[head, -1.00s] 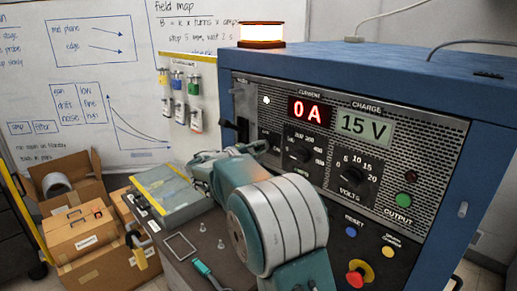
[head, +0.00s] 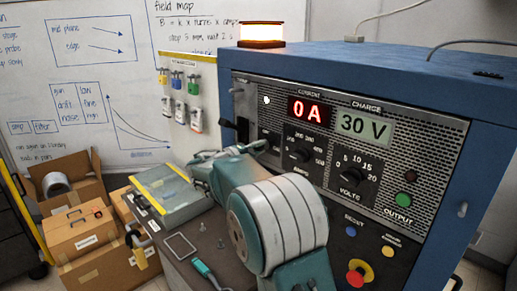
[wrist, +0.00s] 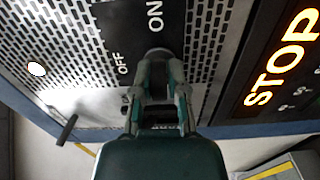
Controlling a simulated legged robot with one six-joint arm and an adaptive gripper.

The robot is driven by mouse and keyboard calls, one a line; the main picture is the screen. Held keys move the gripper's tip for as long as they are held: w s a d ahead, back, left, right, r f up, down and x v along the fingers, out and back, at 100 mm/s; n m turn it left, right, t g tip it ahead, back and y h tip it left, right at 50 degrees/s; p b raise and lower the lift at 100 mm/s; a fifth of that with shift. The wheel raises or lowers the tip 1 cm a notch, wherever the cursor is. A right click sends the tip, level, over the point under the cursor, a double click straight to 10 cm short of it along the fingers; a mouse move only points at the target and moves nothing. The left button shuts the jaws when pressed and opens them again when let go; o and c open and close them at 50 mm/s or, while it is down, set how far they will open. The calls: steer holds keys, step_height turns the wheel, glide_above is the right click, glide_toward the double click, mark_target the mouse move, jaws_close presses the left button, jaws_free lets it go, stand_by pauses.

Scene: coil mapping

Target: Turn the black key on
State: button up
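The black key (wrist: 158,53) is at the dark switch plate (wrist: 112,35) marked OFF and ON, in the wrist view. Only a dark rounded part of it shows between my fingertips. My gripper (wrist: 160,75) has its two fingers close together, one on each side of the key, and looks shut on it. In the head view my gripper (head: 262,147) reaches the left part of the cabinet's front panel, and the key is hidden behind it. Which way the key points is hard to tell.
The blue cabinet (head: 350,62) carries a lit lamp (head: 262,33), a red 0 A display (head: 310,109) and a 30 V display (head: 363,126). A metal case (head: 170,195) lies on the bench at left.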

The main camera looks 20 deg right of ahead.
steer(key=o, duration=0.4)
steer(key=shift+f, duration=0.3)
steer(key=shift+c, duration=0.2)
steer(key=shift+r, duration=0.1)
steer(key=v, duration=1.2)
